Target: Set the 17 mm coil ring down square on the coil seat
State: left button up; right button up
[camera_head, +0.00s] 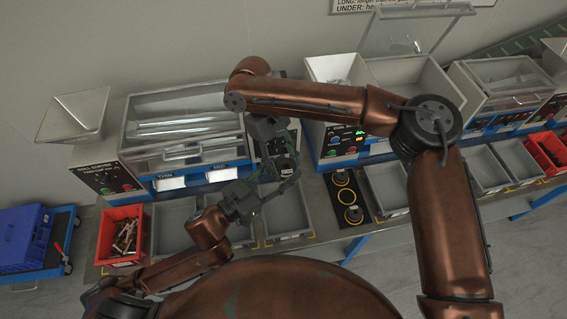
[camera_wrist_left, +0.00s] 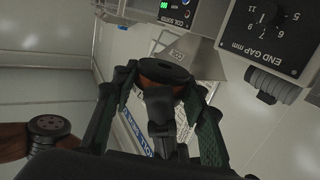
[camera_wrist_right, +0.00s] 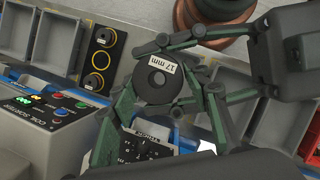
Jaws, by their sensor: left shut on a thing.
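The coil ring (camera_wrist_right: 158,78) is a dark disc with a small centre hole and a "17 mm" label on its face, seen in the right wrist view. My left gripper (camera_wrist_left: 163,82) is shut on it; its coppery side shows between the fingers in the left wrist view. My right gripper (camera_wrist_right: 171,92) is open, its fingers spread near the ring; whether they touch it I cannot tell. A black plate (camera_head: 336,178) with round places, one ringed in yellow, lies on the bench right of both grippers. It also shows in the right wrist view (camera_wrist_right: 112,36). Which place is the coil seat is unclear.
Grey trays (camera_head: 285,236) flank the black plate. A red bin (camera_head: 121,212) of coppery pieces stands at the left. Machines with panels (camera_head: 343,146) line the back of the bench. My right arm crosses above them.

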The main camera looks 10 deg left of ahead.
jog(key=shift+s+a, duration=0.15)
jog(key=c, duration=0.8)
pick_arm(q)
jog(key=o, duration=1.4)
pick_arm(e)
jog(key=shift+c, duration=0.8)
pick_arm(q)
jog(key=shift+s+a, duration=0.1)
